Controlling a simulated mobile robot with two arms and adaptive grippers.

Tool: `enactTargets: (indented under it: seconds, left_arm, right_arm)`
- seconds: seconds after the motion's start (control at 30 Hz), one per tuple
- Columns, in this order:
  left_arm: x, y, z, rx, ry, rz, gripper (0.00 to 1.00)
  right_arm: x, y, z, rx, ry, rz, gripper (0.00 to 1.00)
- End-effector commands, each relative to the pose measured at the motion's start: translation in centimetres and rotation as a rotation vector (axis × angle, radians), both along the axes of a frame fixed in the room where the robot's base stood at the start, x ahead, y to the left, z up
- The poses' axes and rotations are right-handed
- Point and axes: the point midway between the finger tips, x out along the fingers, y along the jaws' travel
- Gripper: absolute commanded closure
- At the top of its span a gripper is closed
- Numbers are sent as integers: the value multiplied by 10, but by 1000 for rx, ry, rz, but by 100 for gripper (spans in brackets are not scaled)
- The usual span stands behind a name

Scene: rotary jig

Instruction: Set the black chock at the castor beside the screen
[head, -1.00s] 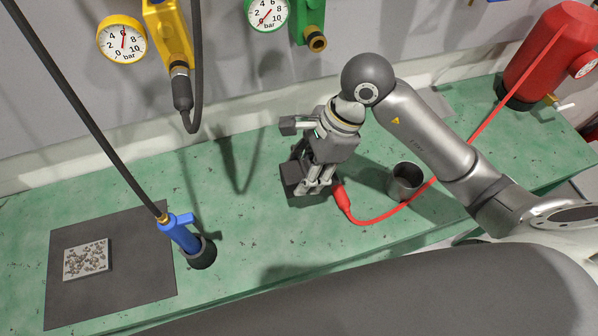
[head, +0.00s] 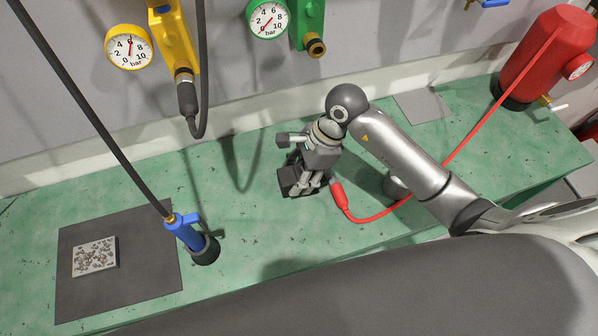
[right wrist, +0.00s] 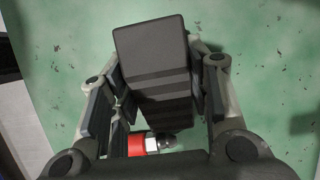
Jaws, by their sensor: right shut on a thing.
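A dark block (head: 290,181), which may be the black chock, sits low over or on the green bench; whether it touches is unclear. My right gripper (head: 308,185) is over it. In the right wrist view, the block (right wrist: 150,50) fills the space between the two fingers of my right gripper (right wrist: 155,95), which is shut on it. A red hose end (head: 338,194) lies close beside the gripper on its right. No castor or screen can be made out. My left gripper is out of view.
A grey metal cup (head: 391,187) is partly hidden behind my right arm. A blue-handled hose tool (head: 184,232) stands in a dark holder at left. A speckled plate (head: 95,257) lies on a dark mat (head: 150,285). The bench between the blue tool and block is clear.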

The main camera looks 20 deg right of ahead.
Motion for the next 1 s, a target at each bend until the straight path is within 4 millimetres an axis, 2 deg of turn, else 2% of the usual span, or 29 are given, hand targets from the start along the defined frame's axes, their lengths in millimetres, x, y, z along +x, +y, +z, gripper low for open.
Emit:
enactTargets:
  seconds: [0.1, 0.13, 0.3, 0.7, 0.77, 1.0]
  left_arm:
    - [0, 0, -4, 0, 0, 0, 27]
    - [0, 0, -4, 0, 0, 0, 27]
    - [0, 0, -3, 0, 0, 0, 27]
    - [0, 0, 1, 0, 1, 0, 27]
    - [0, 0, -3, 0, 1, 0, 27]
    - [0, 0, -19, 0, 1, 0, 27]
  right_arm:
    - [0, 0, -3, 0, -2, 0, 88]
    - [0, 0, -3, -1, -1, 1, 54]
    - [0, 0, -2, 0, 0, 1, 34]
    - [0, 0, 2, 1, 1, 0, 34]
    - [1, -3, 5, -2, -4, 0, 34]
    - [2, -23, 51, -4, -10, 0, 34]
